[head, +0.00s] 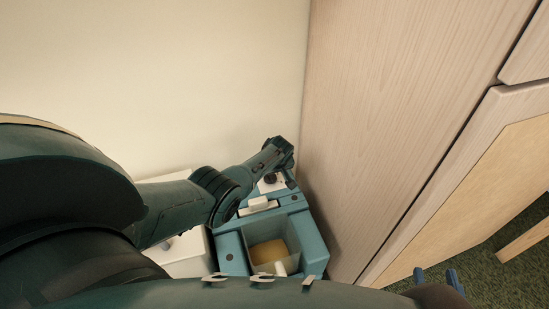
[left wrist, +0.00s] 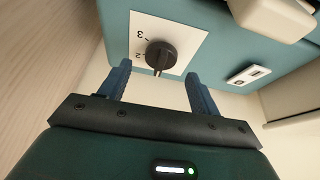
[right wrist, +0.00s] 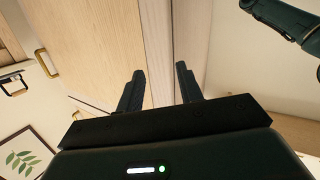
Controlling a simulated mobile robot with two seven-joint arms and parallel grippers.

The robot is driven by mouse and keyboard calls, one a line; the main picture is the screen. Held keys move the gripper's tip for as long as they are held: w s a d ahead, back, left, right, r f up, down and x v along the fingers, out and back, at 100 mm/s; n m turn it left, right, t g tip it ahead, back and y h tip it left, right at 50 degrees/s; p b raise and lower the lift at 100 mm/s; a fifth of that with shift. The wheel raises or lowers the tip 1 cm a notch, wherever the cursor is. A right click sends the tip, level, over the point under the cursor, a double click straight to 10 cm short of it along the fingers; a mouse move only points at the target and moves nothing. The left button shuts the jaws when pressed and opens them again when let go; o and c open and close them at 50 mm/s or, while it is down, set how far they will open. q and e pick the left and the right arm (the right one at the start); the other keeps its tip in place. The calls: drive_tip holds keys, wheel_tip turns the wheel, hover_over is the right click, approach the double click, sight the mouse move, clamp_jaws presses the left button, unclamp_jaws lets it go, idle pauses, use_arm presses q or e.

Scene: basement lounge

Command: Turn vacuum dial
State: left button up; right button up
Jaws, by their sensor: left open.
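The vacuum machine (head: 229,240) is a blue box with a clear-fronted tank, low in the corner. Its dial (left wrist: 160,55) is a round black knob on a white label with numbers, on the blue panel. My left arm hides part of the machine in the head view. My right gripper (head: 436,276) is open and empty, far from the machine; it also shows in the right wrist view (right wrist: 160,70).
A pale wooden cabinet (head: 400,90) stands close on the right of the machine. A cream wall (head: 200,70) is behind it. A white box-like thing (head: 184,262) sits left of the machine. A white switch plate (left wrist: 248,75) is on the blue panel beside the dial.

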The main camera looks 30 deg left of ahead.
use_arm(q)
drive_tip(key=p+v, duration=0.7)
drive_tip(key=v, duration=0.3)
drive_tip(key=shift+r, duration=0.25)
use_arm(e)
wheel_tip(320, 180, up, 6)
drive_tip(key=s+d+m+g+h, duration=0.1)
drive_tip(key=s+d+m, duration=0.1)
drive_tip(key=m, duration=0.1)
drive_tip(key=shift+d+f+g, duration=0.2)
drive_tip(key=shift+d+g, duration=0.1)
use_arm(q)
drive_tip(key=shift+s+d, duration=0.1)
